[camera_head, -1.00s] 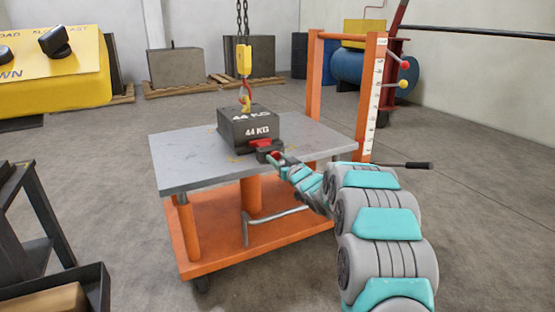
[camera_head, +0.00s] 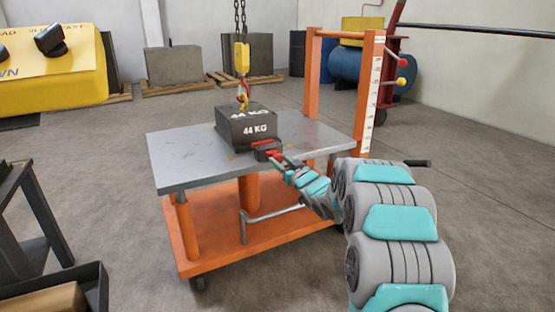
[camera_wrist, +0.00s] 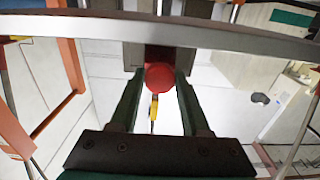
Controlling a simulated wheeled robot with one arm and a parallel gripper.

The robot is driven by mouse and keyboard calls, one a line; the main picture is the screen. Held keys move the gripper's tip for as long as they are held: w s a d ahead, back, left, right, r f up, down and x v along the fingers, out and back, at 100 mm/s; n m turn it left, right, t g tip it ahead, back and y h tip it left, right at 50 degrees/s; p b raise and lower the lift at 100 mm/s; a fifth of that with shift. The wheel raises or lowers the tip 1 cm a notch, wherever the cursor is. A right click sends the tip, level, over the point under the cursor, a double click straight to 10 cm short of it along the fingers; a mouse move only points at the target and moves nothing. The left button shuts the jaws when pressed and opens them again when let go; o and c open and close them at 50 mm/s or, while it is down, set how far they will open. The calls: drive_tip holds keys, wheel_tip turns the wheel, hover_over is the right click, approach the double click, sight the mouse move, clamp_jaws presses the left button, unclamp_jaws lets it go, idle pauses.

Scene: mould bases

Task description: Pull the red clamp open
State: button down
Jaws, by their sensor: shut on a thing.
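The red clamp (camera_head: 262,142) sits at the near right side of a dark mould block marked 44 KG (camera_head: 240,130), on the grey table top. Its rounded red end (camera_wrist: 160,77) shows between the fingertips in the wrist view. My gripper (camera_head: 277,157) reaches it from the right, over the table's edge. In the wrist view my gripper (camera_wrist: 160,84) has a finger on each side of the red end and is shut on it. The fingers and my arm hide part of the clamp, so I cannot tell how far it is open.
The grey table top (camera_head: 190,165) stands on an orange wheeled cart (camera_head: 215,247). A yellow hook (camera_head: 242,60) on a chain hangs at the block's top. An orange frame (camera_head: 369,90) with a scale rises behind the table. A dark bench (camera_head: 30,205) stands at left.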

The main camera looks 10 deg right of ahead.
drive_tip(key=shift+c, duration=1.9)
unclamp_jaws()
drive_tip(key=v, duration=0.8)
drive_tip(key=shift+r, duration=0.1)
drive_tip(key=s+d+f+m+g+h+p, duration=0.15)
drive_tip(key=s+g+h, duration=0.3)
drive_tip(key=s, duration=0.65)
drive_tip(key=s+d+m+g+h+p, duration=0.25)
drive_tip(key=s+g, duration=0.25)
drive_tip(key=s, duration=0.5)
drive_tip(key=s+a+g, duration=0.2)
drive_tip(key=s+g, duration=0.1)
drive_tip(key=s, duration=0.9)
drive_tip(key=s+a+g+y+p, duration=0.1)
drive_tip(key=s+a+g, duration=0.2)
drive_tip(key=s, duration=0.9)
drive_tip(key=s+a+r+g, duration=0.1)
drive_tip(key=s+a+g, duration=0.1)
drive_tip(key=s, duration=1)
drive_tip(key=shift+s+a+g+p, duration=0.3)
drive_tip(key=shift+g+p, duration=0.1)
drive_tip(key=shift+g, duration=0.35)
